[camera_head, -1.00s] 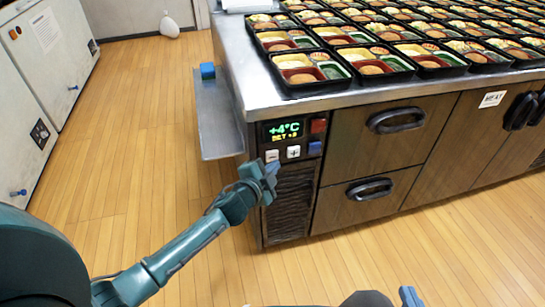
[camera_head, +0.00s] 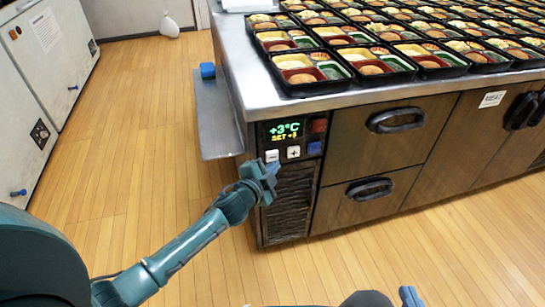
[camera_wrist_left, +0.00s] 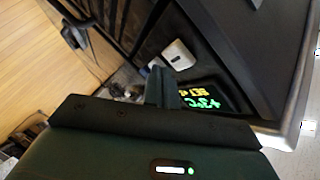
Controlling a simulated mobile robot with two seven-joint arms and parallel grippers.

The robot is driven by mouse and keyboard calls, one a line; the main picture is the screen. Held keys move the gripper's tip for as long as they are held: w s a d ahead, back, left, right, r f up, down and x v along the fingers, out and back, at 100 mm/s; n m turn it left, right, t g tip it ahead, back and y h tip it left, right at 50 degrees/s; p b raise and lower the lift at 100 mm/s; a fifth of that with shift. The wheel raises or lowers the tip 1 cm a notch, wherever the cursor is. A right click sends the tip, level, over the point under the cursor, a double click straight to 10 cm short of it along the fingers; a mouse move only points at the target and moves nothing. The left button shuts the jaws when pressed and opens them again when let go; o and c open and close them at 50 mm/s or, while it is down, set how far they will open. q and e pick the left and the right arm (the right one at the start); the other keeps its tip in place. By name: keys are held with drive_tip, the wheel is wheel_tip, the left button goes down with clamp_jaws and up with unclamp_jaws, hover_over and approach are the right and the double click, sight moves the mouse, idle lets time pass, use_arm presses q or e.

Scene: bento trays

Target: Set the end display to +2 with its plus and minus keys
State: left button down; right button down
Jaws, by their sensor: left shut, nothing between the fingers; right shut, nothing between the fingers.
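The end display (camera_head: 286,130) on the counter's end panel reads +3°C in green, with a smaller yellow SET line whose number is hard to read. Below it are the white minus key (camera_head: 272,155) and white plus key (camera_head: 293,152). My left gripper (camera_head: 270,172) is shut and empty, just below and in front of the minus key; contact cannot be told. The left wrist view shows the display (camera_wrist_left: 205,102), the shut fingers (camera_wrist_left: 160,85) and a white key with a dash (camera_wrist_left: 178,54). My right gripper (camera_head: 410,297) shows only its blue tips at the bottom edge.
A red key (camera_head: 319,125) and a blue key (camera_head: 314,148) sit right of the display. A metal side shelf (camera_head: 215,125) with a blue block (camera_head: 208,71) juts out left. Bento trays (camera_head: 305,87) fill the countertop.

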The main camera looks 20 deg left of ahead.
use_arm(q)
drive_tip(key=shift+w+a, duration=0.25)
drive_tip(key=shift+w, duration=0.1)
drive_tip(key=shift+w+a, duration=0.25)
drive_tip(key=shift+w, duration=0.15)
idle(0.9)
drive_tip(key=shift+s, duration=0.1)
drive_tip(key=shift+s+d, duration=0.5)
drive_tip(key=shift+s, duration=0.15)
drive_tip(key=shift+p, duration=0.3)
drive_tip(key=shift+s+d+p, duration=0.2)
drive_tip(key=shift+s+d, duration=0.5)
drive_tip(key=shift+s, duration=0.35)
drive_tip(key=shift+s+d+p, duration=0.15)
drive_tip(key=shift+s+d, duration=0.55)
drive_tip(key=shift+s, duration=0.35)
